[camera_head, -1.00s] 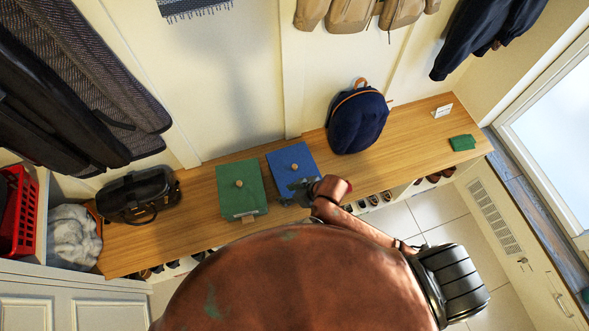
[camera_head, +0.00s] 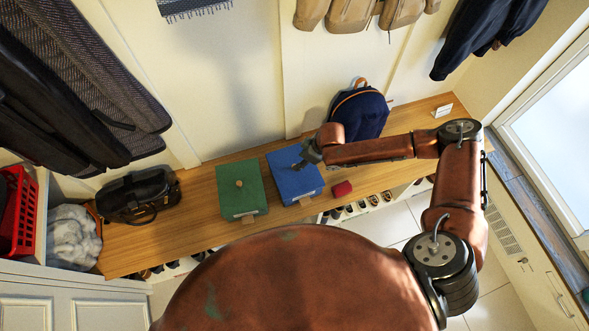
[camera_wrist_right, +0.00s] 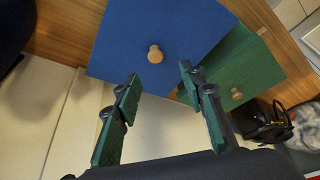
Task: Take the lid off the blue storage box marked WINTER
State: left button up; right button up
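The blue storage box (camera_head: 300,185) stands on the wooden bench with its blue lid on. Its front label is too small to read. In the right wrist view the blue lid (camera_wrist_right: 190,30) carries a round wooden knob (camera_wrist_right: 155,53). My right gripper (camera_head: 299,165) is over the lid's back right part. In the wrist view, the right gripper (camera_wrist_right: 160,74) is open and empty; its fingers are spread to either side of the knob's line, with the knob just beyond the tips and not between them. My left gripper is not in view.
A green box (camera_head: 240,192) with a knob stands close left of the blue one. A navy backpack (camera_head: 360,110) is behind my right forearm. A small red item (camera_head: 342,188) lies right of the blue box. A black bag (camera_head: 138,195) sits at the bench's left.

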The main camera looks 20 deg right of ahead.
jog(key=x, duration=0.2)
jog(key=b+x, duration=0.1)
jog(key=x, duration=0.2)
jog(key=d+b+x, duration=0.1)
jog(key=x, duration=0.1)
jog(key=shift+a+f, duration=0.2)
jog(key=shift+f, duration=0.3)
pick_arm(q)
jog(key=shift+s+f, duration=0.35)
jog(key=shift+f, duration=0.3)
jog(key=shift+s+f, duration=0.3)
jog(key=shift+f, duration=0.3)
pick_arm(e)
jog(key=shift+r, duration=0.1)
grip_shut()
